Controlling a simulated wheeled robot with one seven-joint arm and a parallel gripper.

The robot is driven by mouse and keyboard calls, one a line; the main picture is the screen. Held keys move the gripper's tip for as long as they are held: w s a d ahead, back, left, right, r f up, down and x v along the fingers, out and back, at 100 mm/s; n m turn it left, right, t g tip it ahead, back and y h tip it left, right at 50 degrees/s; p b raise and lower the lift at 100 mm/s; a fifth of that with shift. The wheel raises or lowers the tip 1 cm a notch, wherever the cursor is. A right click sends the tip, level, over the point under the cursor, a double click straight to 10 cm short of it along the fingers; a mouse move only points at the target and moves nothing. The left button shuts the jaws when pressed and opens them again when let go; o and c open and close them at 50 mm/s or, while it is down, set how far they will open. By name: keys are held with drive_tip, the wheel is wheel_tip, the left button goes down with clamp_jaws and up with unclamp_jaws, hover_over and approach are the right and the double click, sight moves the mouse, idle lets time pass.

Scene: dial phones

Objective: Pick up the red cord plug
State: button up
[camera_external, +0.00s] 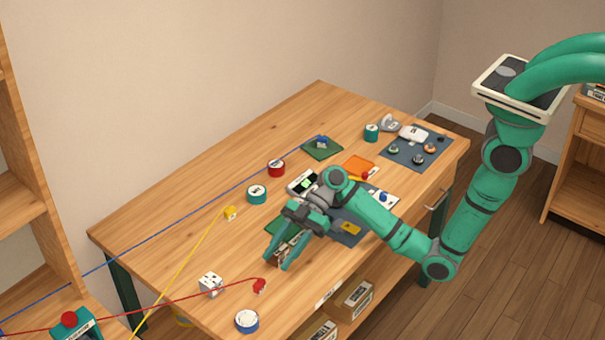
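The red cord plug (259,286) lies on the wooden table (190,235) near its front edge. Its red cord (165,303) runs left to the lower left of the picture. My gripper (279,262) points down and left, just above and to the right of the plug in the picture. Its two teal fingers are apart, and the plug is outside them. A dark item with pale parts shows between the fingers; I cannot tell whether they touch it. The exact height of the fingertips over the table is unclear.
A white cube with sockets (210,284) and a blue-and-white spool (247,321) stand near the plug. A yellow plug (230,213) and blue plug (323,139) lie farther back with cords running left. Teal (257,194) and red (276,168) spools stand behind. The table's left part is mostly clear.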

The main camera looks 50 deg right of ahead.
sight(263, 278)
drive_tip(key=x, duration=0.9)
drive_tip(key=shift+w+a+f, duration=0.15)
drive_tip(key=shift+a+f, duration=0.1)
drive_tip(key=shift+f, duration=0.05)
clamp_jaws()
